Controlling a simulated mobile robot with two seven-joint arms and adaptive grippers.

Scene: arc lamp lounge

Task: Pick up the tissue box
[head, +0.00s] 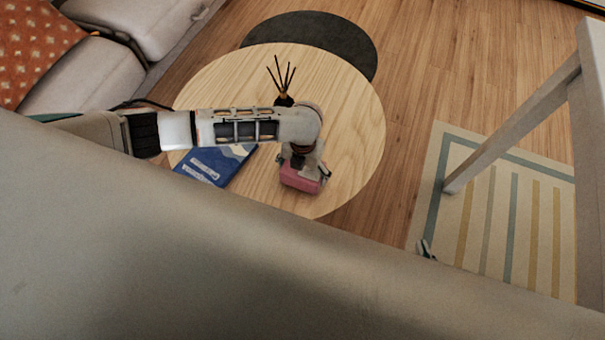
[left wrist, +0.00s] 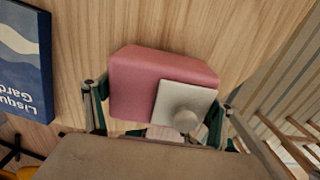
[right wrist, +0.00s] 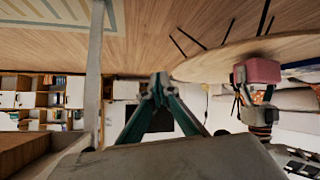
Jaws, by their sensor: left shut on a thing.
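The tissue box is a pink box (head: 300,178) at the near edge of the round wooden table (head: 355,130). In the left wrist view the pink box (left wrist: 135,85) shows a pale square patch with a rounded knob on its face. My left gripper (head: 305,172) comes down over it. Its fingers (left wrist: 158,120) are on either side of the box, shut on it. The box also shows in the right wrist view (right wrist: 263,70); I cannot tell whether it touches the tabletop. My right gripper (right wrist: 160,82) is away from the table, its fingertips together and empty.
A blue book (head: 215,163) lies left of the box. A dark reed diffuser (head: 284,98) stands behind my left wrist. A dark round table (head: 330,35) is behind. A sofa (head: 100,75) is at left. A pale frame (head: 515,120) stands over the striped rug (head: 497,215) at right.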

